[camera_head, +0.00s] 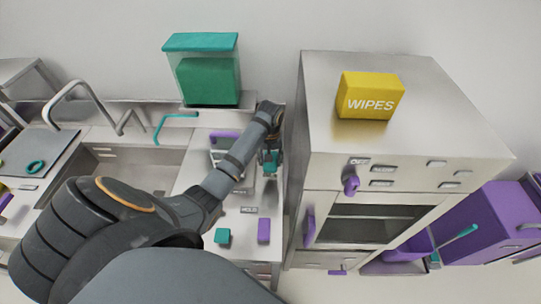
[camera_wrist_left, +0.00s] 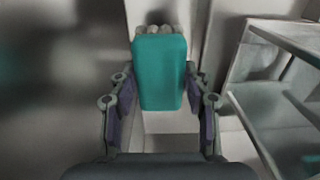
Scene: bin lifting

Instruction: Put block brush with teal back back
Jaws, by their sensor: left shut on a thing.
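The block brush with the teal back (camera_wrist_left: 160,75) is between the two fingers of my left gripper (camera_wrist_left: 160,110), with pale rounded bristle tufts at its far end. In the head view the left gripper (camera_head: 270,158) is over the narrow counter beside the steel cabinet, with a bit of the teal brush (camera_head: 269,168) showing at its tip. The gripper is shut on the brush. My arm partly hides what lies under it. My right gripper is not in view.
A steel cabinet (camera_head: 320,110) with a yellow wipes box (camera_head: 370,95) on top stands close right of the gripper. A teal-lidded bin (camera_head: 203,42) stands behind; a sink (camera_head: 140,165) is left.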

